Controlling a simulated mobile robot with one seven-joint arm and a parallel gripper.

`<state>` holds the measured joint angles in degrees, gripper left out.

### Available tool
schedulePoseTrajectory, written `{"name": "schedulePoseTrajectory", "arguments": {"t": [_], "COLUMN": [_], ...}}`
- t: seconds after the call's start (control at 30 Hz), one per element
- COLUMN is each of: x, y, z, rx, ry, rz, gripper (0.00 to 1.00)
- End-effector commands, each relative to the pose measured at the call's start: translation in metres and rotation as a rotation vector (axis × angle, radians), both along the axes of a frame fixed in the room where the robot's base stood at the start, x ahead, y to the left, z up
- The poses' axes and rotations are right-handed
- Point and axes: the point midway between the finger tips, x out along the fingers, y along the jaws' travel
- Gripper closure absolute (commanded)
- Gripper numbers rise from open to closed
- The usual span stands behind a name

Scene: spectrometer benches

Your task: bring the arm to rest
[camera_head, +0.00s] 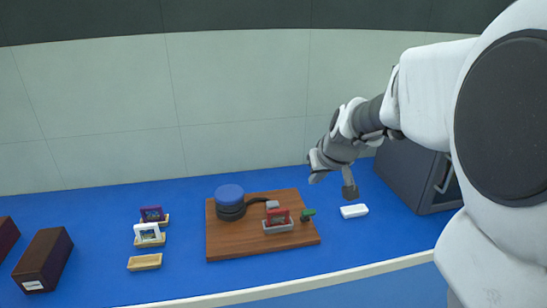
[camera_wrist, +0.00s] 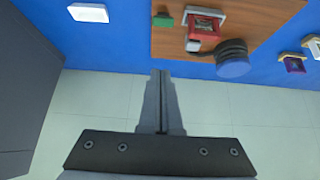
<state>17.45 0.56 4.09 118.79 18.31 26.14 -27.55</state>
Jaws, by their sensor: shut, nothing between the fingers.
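My gripper (camera_head: 350,191) hangs from my arm at the right of the head view, over the back of the blue bench, between a wooden board and a grey cabinet. In the wrist view my gripper's fingers (camera_wrist: 159,75) are together with nothing between them. My arm reaches in from the right edge, bent at the wrist. The gripper is apart from the things on the bench.
The wooden board (camera_head: 226,247) bears a blue-topped round device (camera_head: 230,195), a red item (camera_head: 277,216) in a grey holder and a green-topped part (camera_head: 307,214). A white block (camera_head: 354,211) lies near the grey cabinet (camera_head: 407,175). Small stands and dark boxes (camera_head: 43,261) are left.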

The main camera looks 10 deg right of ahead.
Motion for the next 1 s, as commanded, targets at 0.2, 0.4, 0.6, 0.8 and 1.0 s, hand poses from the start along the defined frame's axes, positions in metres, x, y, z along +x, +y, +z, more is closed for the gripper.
{"name": "schedulePoseTrajectory", "arguments": {"t": [0.2, 0.4, 0.6, 0.8, 1.0], "x": [0.000, -0.003, -0.043, -0.115, -0.186], "y": [0.000, 0.003, 0.029, 0.061, 0.077], "z": [0.000, 0.005, 0.042, 0.082, 0.104], "rx": [0.000, 0.000, 0.005, 0.008, 0.005], "ry": [0.000, 0.001, 0.020, 0.064, 0.105], "rz": [0.000, 0.003, 0.022, 0.034, 0.026], "gripper": [1.00, 1.00, 1.00, 1.00, 1.00]}}
